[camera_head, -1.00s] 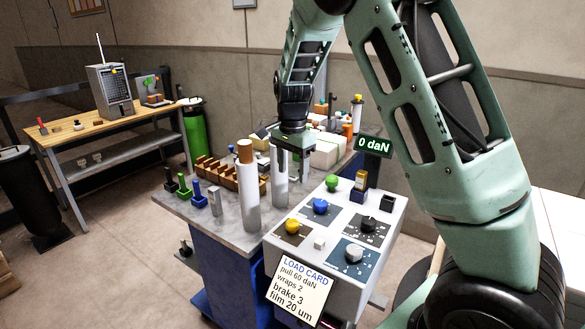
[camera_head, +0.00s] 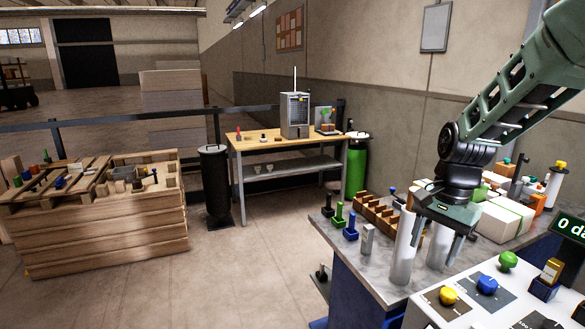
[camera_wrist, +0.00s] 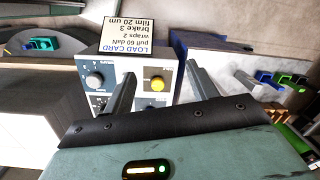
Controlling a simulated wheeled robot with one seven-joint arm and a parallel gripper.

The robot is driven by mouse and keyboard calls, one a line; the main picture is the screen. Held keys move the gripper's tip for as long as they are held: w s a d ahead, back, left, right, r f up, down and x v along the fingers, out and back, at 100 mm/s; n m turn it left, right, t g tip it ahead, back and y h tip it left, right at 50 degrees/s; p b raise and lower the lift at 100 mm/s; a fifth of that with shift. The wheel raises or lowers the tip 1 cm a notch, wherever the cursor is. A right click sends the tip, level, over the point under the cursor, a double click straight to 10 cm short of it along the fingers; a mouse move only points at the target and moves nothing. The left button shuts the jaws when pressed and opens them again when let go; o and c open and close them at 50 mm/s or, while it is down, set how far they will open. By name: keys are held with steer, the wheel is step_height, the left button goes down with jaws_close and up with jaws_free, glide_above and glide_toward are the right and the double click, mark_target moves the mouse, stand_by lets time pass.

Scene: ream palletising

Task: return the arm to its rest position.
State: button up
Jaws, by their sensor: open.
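My gripper (camera_head: 445,225) is open and empty in the head view, above the worktable (camera_head: 384,268) and in front of the white film rolls (camera_head: 402,258). My arm reaches in from the upper right. In the wrist view my gripper (camera_wrist: 158,85) shows two grey fingers spread apart with nothing between them. Beyond them are the control panel (camera_wrist: 133,76) with a yellow knob and the load card (camera_wrist: 141,38), seen upside down.
Green and blue blocks with posts (camera_head: 350,228) and a wooden rack (camera_head: 378,212) stand on the worktable. White packs (camera_head: 497,219) lie behind.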

steer(key=s+a+n, duration=1)
steer(key=s+a, duration=0.3)
steer(key=s, duration=0.1)
steer(key=s+a+n, duration=0.2)
steer(key=s+n, duration=0.6)
steer(key=s, duration=0.4)
steer(key=shift+a+f+b, duration=0.15)
steer(key=shift+a+b, duration=0.15)
steer(key=shift+b, duration=0.05)
